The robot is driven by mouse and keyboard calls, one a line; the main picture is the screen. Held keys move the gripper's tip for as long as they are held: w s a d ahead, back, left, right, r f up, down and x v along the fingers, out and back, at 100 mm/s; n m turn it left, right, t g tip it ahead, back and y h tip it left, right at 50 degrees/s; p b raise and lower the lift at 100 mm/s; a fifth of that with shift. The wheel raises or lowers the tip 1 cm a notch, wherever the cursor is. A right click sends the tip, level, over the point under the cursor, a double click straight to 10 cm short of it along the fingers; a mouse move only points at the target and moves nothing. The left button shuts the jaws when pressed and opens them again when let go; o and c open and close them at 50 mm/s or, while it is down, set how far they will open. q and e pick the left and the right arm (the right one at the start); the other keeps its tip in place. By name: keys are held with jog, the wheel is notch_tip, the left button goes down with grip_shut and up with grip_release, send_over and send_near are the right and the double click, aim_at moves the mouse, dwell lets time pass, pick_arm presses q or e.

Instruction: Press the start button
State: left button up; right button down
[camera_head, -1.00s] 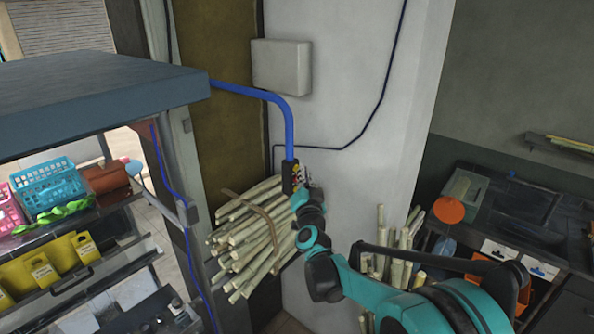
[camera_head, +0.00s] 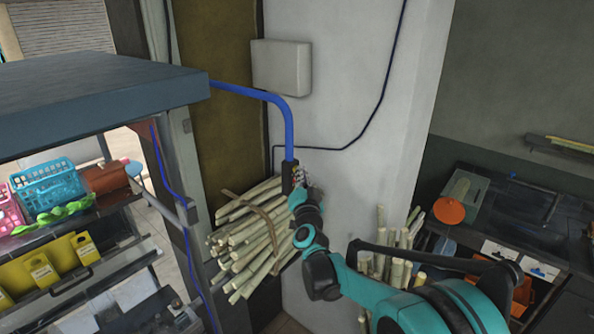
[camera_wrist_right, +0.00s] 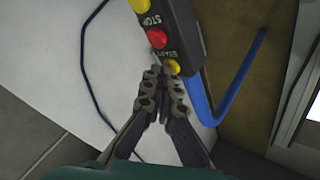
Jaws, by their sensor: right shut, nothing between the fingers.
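The black control box (camera_head: 288,178) hangs at the end of the blue pipe in the head view, partly covered by my right gripper (camera_head: 303,182). In the right wrist view the box (camera_wrist_right: 188,38) shows a red button (camera_wrist_right: 157,38) by the word STOP and a yellow start button (camera_wrist_right: 173,67) by the word START. Another yellow button (camera_wrist_right: 139,5) is at the top edge. My right gripper (camera_wrist_right: 160,72) is shut and empty, its tips right beside the start button. I cannot tell whether they touch it. My left gripper is not in view.
A bundle of sugarcane (camera_head: 245,240) is just left of and below my right gripper. More canes (camera_head: 395,245) stand by the white pillar (camera_head: 345,120). A blue pipe (camera_head: 289,130) runs above the box. A shelf with baskets (camera_head: 48,185) is at the left.

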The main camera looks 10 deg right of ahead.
dwell(0.5)
jog(key=shift+s+d, duration=0.45)
jog(key=shift+s, duration=0.15)
jog(key=s+d, duration=0.1)
jog(key=s, duration=0.1)
jog(key=s+d, duration=0.2)
jog(key=shift+b, duration=0.3)
jog(key=shift+f, duration=0.15)
dwell(0.5)
